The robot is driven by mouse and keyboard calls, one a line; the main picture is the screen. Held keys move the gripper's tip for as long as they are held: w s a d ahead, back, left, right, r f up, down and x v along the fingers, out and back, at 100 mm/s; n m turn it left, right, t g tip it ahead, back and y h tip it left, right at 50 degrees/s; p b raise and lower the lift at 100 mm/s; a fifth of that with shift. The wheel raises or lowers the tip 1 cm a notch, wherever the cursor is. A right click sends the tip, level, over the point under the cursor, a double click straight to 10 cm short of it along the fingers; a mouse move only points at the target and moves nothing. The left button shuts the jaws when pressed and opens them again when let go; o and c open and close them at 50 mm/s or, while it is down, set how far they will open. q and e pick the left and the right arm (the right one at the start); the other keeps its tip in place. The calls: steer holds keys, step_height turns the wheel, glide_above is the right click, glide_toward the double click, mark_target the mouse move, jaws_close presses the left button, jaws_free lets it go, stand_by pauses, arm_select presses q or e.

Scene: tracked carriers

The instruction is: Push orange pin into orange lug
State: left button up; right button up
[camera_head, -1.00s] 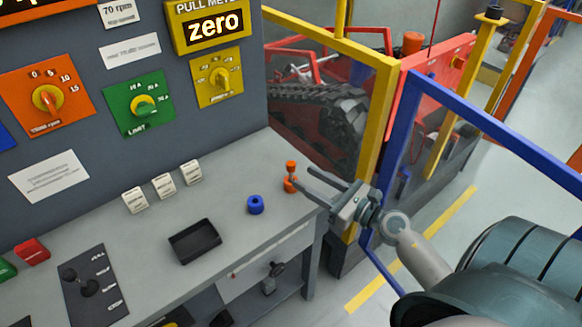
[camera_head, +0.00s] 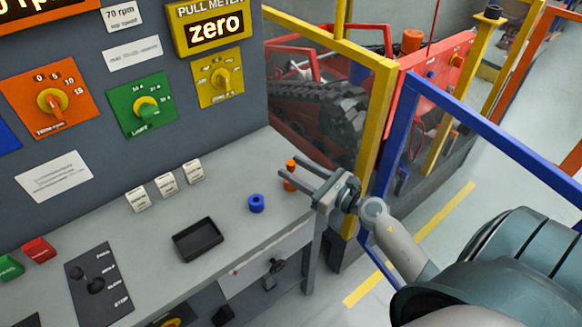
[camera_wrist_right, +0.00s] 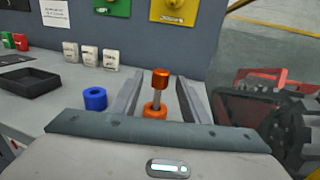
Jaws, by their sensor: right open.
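The orange pin (camera_head: 291,164) has an orange head and a grey shank. In the right wrist view the pin (camera_wrist_right: 160,80) stands nearly upright, its lower end at the orange lug (camera_wrist_right: 155,111). Bare shank shows between the head and the lug; how deep the tip sits is hidden. In the head view the orange lug (camera_head: 289,185) is partly covered by a finger. My right gripper (camera_head: 289,169) is open, with one finger on each side of the pin and a gap to each in the wrist view (camera_wrist_right: 160,88). My left gripper is not in view.
A blue lug (camera_head: 256,204) stands on the bench (camera_head: 235,180) left of the orange one. A black tray (camera_head: 198,240) lies further left. Yellow (camera_head: 383,110) and blue (camera_head: 402,150) frame posts stand close to my right arm. The control panel rises behind the bench.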

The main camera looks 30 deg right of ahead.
steer(key=shift+x, duration=0.85)
jaws_close()
